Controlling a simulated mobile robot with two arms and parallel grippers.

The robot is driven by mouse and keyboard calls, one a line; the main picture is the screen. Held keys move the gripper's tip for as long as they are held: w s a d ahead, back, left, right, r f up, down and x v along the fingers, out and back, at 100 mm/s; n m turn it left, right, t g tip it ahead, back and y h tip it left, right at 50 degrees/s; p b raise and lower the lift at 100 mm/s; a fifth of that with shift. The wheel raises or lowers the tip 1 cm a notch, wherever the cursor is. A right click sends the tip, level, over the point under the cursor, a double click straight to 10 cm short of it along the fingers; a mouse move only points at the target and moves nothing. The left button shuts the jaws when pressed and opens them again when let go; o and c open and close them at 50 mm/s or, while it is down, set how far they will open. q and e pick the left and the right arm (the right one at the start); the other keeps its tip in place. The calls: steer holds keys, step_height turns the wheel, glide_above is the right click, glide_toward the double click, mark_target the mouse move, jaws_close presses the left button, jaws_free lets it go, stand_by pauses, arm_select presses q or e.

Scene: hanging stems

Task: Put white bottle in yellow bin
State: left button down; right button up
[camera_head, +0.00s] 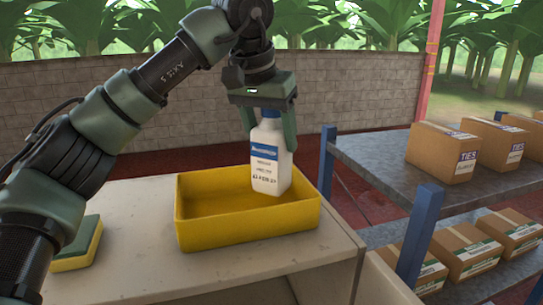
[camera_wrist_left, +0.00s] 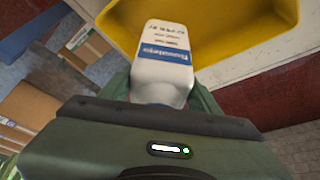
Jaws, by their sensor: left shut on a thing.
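The white bottle (camera_head: 269,158) has a blue and white label and hangs upright in my left gripper (camera_head: 270,118), which is shut on its upper part. The yellow bin (camera_head: 248,224) sits on the pale table, and the bottle is over its right back part. The bottle's base appears near the back rim level; I cannot tell whether it touches the bin floor. In the left wrist view the bottle (camera_wrist_left: 165,45) shows between the fingers, with the yellow bin (camera_wrist_left: 235,45) beyond it. My right gripper does not show.
A yellow and green sponge-like block (camera_head: 78,246) lies on the table (camera_head: 150,265) at left. A grey shelf (camera_head: 375,160) with blue posts (camera_head: 418,235) and several cardboard boxes (camera_head: 443,152) stands at right. A block wall (camera_head: 350,90) runs behind.

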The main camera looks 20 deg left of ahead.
mark_target(272, 157)
arm_select(q)
steer(key=shift+s+f, duration=0.1)
steer(key=shift+s, duration=0.05)
step_height(272, 157, down, 3)
steer(key=shift+d+p, duration=0.1)
steer(key=shift+p, duration=0.25)
steer(key=shift+f, duration=0.4)
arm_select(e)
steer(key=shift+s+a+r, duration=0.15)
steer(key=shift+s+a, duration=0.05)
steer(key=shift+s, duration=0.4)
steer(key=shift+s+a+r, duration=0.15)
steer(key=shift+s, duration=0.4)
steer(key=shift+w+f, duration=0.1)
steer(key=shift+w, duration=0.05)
arm_select(q)
steer(key=shift+c, duration=1.9)
jaws_free()
steer(key=shift+f, duration=0.1)
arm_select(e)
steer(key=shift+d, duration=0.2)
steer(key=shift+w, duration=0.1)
